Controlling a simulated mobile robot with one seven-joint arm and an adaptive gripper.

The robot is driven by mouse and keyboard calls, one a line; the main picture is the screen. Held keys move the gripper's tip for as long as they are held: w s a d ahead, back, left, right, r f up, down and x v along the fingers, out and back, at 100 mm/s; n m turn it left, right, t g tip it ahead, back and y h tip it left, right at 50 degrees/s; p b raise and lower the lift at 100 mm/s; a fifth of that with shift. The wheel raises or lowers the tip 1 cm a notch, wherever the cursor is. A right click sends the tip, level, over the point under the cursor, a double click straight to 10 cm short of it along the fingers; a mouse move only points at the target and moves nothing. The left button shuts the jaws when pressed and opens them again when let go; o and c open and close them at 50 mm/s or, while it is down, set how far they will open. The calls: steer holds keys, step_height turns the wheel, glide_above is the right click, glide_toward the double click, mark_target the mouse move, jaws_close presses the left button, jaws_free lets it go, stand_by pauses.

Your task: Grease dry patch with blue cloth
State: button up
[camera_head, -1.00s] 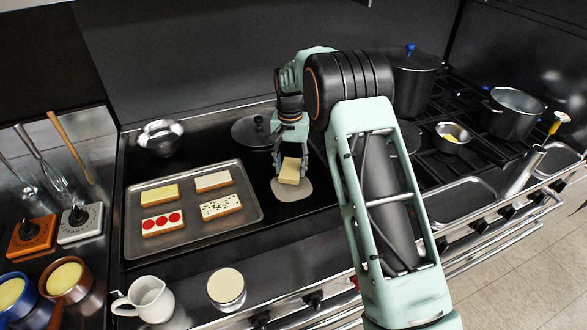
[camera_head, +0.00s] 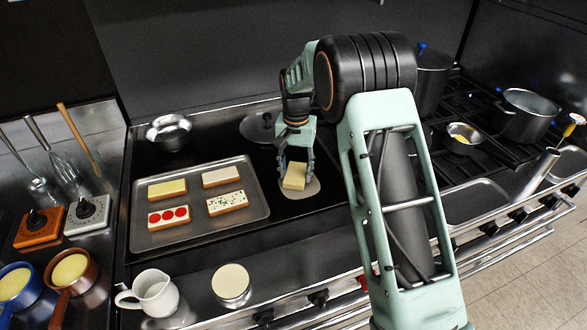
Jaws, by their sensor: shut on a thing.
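A pale, rounded patch (camera_head: 311,188) lies on the dark cooktop, right of the tray. My gripper (camera_head: 295,175) is over it, fingers pointing down, shut on a pale yellow block (camera_head: 294,183). The block covers much of the patch; I cannot tell whether it touches the surface. No blue cloth shows in this view; what I hold looks yellow and cream.
A metal tray (camera_head: 150,236) with several topped slices lies left of the patch. A steel bowl (camera_head: 169,132) and a dark lid (camera_head: 257,127) stand behind. A white jug (camera_head: 153,294) and a pale-topped jar (camera_head: 231,284) stand in front. Pots are at right.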

mark_target(300, 201)
steer(key=shift+s+d+f+b, duration=0.1)
steer(key=shift+s+d+b, duration=0.25)
steer(key=shift+s, duration=0.45)
steer(key=shift+s+d+b, duration=0.3)
steer(key=shift+s+d, duration=0.1)
steer(key=shift+s, duration=0.45)
steer(key=shift+s+d+f+b, duration=0.1)
steer(key=shift+s+d+b, duration=0.25)
steer(key=shift+s, duration=0.45)
steer(key=shift+s+d+r, duration=0.1)
steer(key=shift+s+d, duration=0.15)
steer(key=shift+s, duration=0.4)
steer(key=shift+s+d+r, duration=0.1)
steer(key=shift+s+d, duration=0.15)
steer(key=shift+s, duration=0.4)
steer(key=shift+s+a+b, duration=0.3)
steer(key=shift+a, duration=0.5)
steer(key=shift+w+a+p, duration=0.75)
steer(key=shift+w, duration=1)
steer(key=shift+w+a+p, duration=0.7)
steer(key=shift+w+a, duration=0.1)
steer(key=shift+w, duration=0.95)
steer(key=shift+w+a+p, duration=0.75)
steer(key=shift+w, duration=1)
steer(key=shift+r, duration=0.15)
steer(key=shift+r+p, duration=1.8)
steer(key=shift+r, duration=1.1)
steer(key=shift+r, duration=0.1)
